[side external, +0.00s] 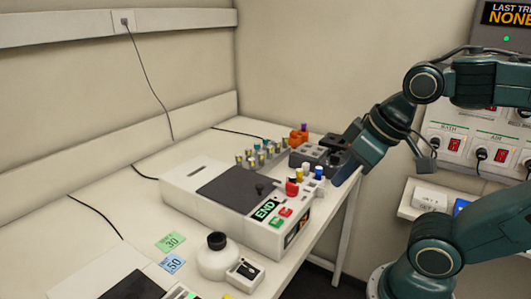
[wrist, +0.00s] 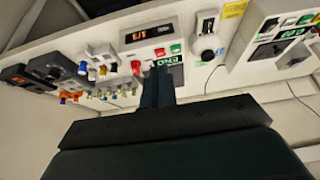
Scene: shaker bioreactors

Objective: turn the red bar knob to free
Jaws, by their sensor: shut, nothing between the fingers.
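The red bar knob (side external: 292,187) stands on the top of a white shaker unit (side external: 185,197), near its right end. In the wrist view the knob (wrist: 136,67) shows as a small red shape just left of my fingertips. Which way its bar points is too small to tell. My gripper (wrist: 157,73) is shut and empty, its fingers together over the unit beside the green END label (wrist: 178,75). In the side view my wrist hangs to the right of the knob, apart from it; the fingertips are hard to make out there.
Yellow, white and blue knobs (side external: 319,172) stand close behind the red knob. A row of small capped vials (side external: 262,157) and an orange item (side external: 299,137) are farther back. A white round bottle (side external: 217,262) stands in front. The wall with red switches (side external: 455,145) is to the right.

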